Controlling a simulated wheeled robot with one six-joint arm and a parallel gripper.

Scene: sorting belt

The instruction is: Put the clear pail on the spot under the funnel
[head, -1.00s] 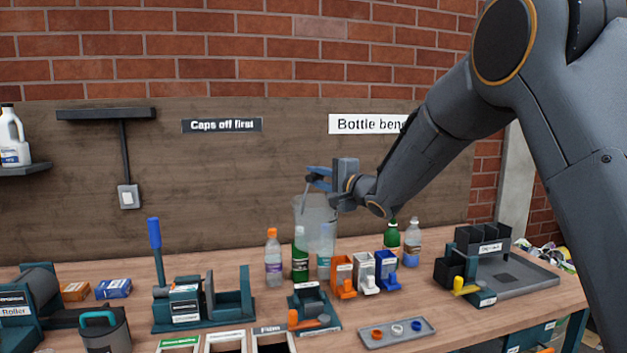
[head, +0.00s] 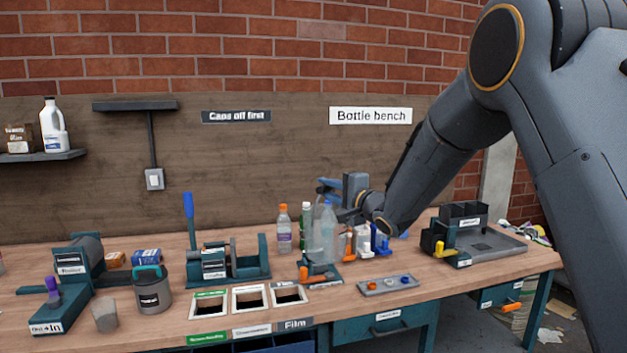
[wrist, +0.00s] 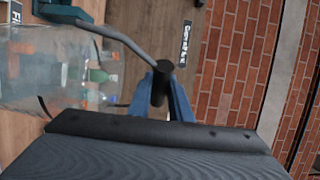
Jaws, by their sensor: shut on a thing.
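The clear pail (head: 318,242) hangs from its bail handle in my gripper (head: 331,188), in front of several bottles that show through or beside it. In the wrist view the see-through pail (wrist: 40,68) is at the left, with its grey wire handle running to the dark grip between my blue fingers (wrist: 166,92). My gripper is shut on that handle. In the head view the pail's base overlaps the bench items, so I cannot tell whether it touches anything. I cannot make out a funnel or the spot under it in these frames.
Bottles, such as one with an orange cap (head: 284,232), and small orange, white and blue holders (head: 362,240) crowd around the pail. A grey tray (head: 388,285) lies in front. A teal press (head: 215,262), a grey lidded can (head: 150,290) and framed openings (head: 250,298) are to the left.

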